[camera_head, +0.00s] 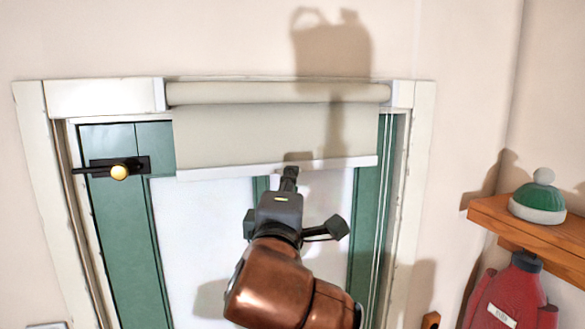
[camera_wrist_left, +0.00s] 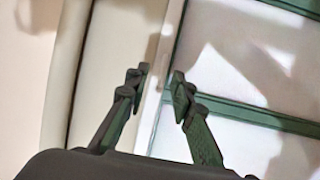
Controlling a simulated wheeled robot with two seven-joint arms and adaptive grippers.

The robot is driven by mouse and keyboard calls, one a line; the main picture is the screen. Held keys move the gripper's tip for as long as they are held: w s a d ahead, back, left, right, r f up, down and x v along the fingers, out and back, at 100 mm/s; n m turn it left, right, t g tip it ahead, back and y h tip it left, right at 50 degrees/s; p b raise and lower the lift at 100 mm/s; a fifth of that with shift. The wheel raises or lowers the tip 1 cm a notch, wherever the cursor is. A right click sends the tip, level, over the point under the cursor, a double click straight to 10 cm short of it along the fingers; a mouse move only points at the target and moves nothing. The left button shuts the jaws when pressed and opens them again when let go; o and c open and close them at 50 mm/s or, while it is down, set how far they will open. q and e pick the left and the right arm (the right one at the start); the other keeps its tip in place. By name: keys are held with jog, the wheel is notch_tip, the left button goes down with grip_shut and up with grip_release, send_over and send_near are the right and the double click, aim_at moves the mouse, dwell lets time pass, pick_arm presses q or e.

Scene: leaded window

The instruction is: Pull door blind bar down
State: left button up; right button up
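The roller blind (camera_head: 245,135) hangs from its tube over the top of a green door. Its white bottom bar (camera_head: 225,172) runs nearly level, high on the door. My left gripper (camera_head: 290,172) is at the bar, right of its middle. In the left wrist view the bar (camera_wrist_left: 152,92) runs steeply between the two open fingertips (camera_wrist_left: 160,77), with the cream blind (camera_wrist_left: 103,75) on the left. I see a gap between the fingers, and I cannot tell how deep the bar sits in it. My right gripper is not in view.
A wooden shelf (camera_head: 540,238) with a green and white hat (camera_head: 540,200) is on the right wall. A red bottle-like item (camera_head: 510,295) hangs below it.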

pick_arm(q)
jog(key=w+p, duration=0.1)
jog(key=w, duration=0.4)
jog(key=shift+w, duration=0.3)
jog(key=shift+c, duration=1.1)
jog(key=shift+s, duration=0.2)
grip_shut()
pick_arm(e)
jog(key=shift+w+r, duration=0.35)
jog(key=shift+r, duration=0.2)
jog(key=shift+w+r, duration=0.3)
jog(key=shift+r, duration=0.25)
